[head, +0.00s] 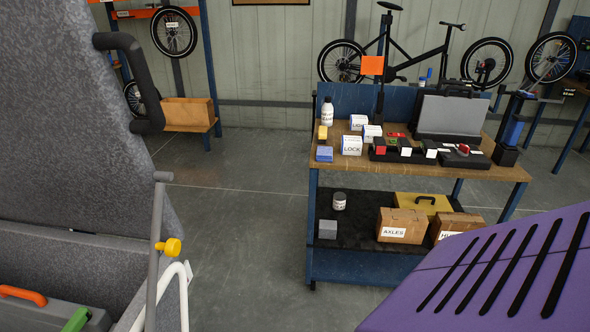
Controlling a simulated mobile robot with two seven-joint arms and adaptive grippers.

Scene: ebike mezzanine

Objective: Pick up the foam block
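No thing in the head view is marked as foam, so I cannot tell for sure which one is the foam block. A plain grey block (328,229) sits on the dark lower shelf of the workbench, at its left end. A small blue block (324,153) lies on the left edge of the bench top. A small yellow object (323,132) stands just behind it. Neither of my grippers is in the head view.
The wooden bench (500,172) holds white boxes, a bottle and an open black case (449,117). Cartons (402,225) fill the lower shelf's right. A purple slotted panel (490,275) blocks the lower right; a large grey box (60,130) the left. Floor (245,240) between is clear.

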